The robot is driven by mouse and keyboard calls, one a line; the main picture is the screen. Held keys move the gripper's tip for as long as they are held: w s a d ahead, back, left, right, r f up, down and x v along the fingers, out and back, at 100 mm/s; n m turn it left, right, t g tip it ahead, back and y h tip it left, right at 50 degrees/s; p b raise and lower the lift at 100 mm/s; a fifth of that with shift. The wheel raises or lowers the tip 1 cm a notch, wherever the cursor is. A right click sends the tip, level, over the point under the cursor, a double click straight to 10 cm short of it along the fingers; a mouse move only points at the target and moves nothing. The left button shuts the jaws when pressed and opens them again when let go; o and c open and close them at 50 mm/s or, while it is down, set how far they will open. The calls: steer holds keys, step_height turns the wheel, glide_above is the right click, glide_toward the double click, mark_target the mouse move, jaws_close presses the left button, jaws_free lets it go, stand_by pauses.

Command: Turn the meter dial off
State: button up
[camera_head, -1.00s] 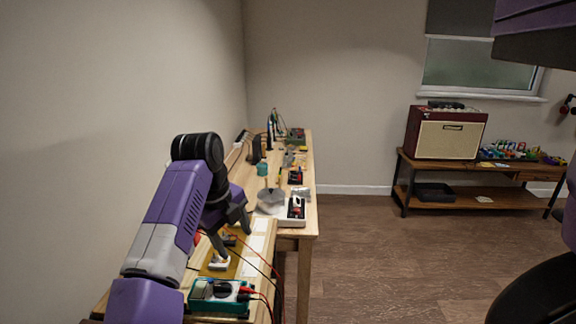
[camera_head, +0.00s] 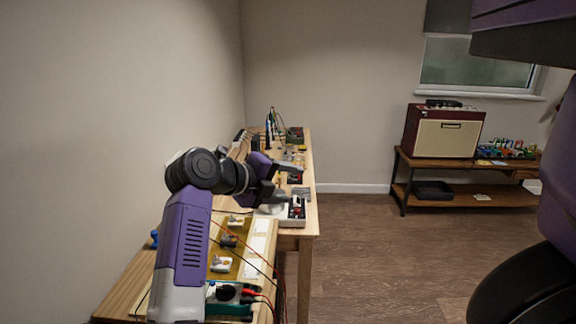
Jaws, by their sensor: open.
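The meter (camera_head: 230,309), a teal multimeter with red and black leads plugged in, lies on the near end of the workbench. In the head view my arm covers its left part. A dark round shape on it could be the dial, but its setting is too small to read. My gripper (camera_head: 290,186) is open, its two fingers apart and pointing right. It is over the farther part of the bench, well beyond the meter and apart from it. I see nothing between the fingers.
The workbench (camera_head: 307,222) runs along the left wall. A white-and-black box with red (camera_head: 296,211) stands near its right edge, close below my gripper. A gold plate with knobs (camera_head: 222,265) lies beyond the meter. An amplifier (camera_head: 446,131) stands on a shelf; the floor right of the bench is clear.

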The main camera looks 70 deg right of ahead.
steer(key=shift+s+d+r+g+h, duration=0.1)
steer(key=shift+s+r+g+h, duration=0.15)
steer(key=shift+r+h, duration=0.35)
steer(key=shift+s+d+r+g+h, duration=0.15)
steer(key=shift+s+r+h, duration=0.1)
steer(key=shift+r, duration=0.7)
steer(key=shift+s+r+g+h, duration=0.2)
steer(key=shift+r+h, duration=0.25)
steer(key=shift+r, duration=0.3)
